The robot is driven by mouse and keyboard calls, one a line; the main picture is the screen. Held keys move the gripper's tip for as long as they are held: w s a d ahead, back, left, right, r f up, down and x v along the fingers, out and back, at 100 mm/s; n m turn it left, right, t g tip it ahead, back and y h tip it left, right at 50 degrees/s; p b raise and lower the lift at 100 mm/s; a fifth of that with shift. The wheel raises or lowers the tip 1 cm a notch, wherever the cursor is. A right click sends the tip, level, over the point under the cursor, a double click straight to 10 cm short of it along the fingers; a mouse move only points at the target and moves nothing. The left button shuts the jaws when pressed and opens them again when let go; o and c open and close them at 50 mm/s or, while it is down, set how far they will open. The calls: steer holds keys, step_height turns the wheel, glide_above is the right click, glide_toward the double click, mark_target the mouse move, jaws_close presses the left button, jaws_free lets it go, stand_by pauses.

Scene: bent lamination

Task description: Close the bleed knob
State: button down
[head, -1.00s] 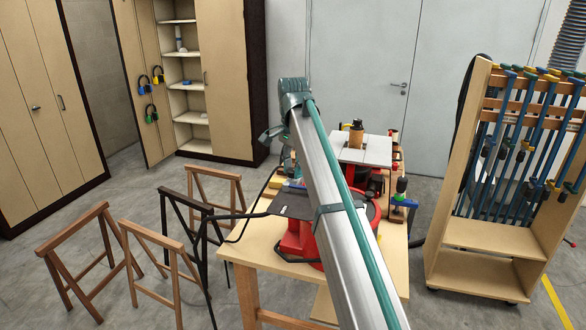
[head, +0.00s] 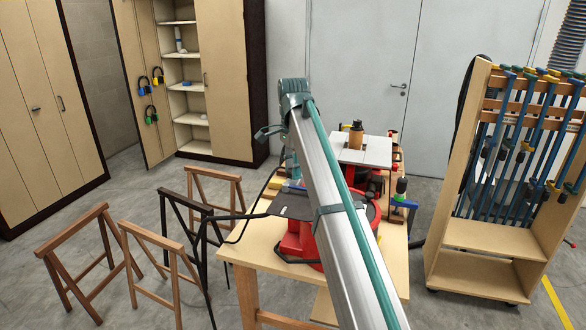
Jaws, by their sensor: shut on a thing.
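I cannot make out the bleed knob in the head view. My arm's long silver link with its teal hose crosses the workbench (head: 252,243) and covers part of what stands there. My gripper's fingers do not show; they are hidden behind my arm or too small to tell. On the bench a red machine (head: 292,243) with a dark plate sits partly behind my arm. Behind it is a light grey table machine (head: 375,153) with a dark and tan upright piece (head: 356,135) on top.
Wooden trestles (head: 150,255) and a black stand (head: 197,235) are left of the bench. A wooden clamp rack (head: 478,240) with blue clamps stands at the right. A tall cabinet (head: 225,75) with open shelves is at the back left. Grey floor lies clear between cabinet and trestles.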

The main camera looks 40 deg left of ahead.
steer(key=c, duration=0.8)
jaws_free()
steer(key=shift+o, duration=0.2)
steer(key=shift+n, duration=0.3)
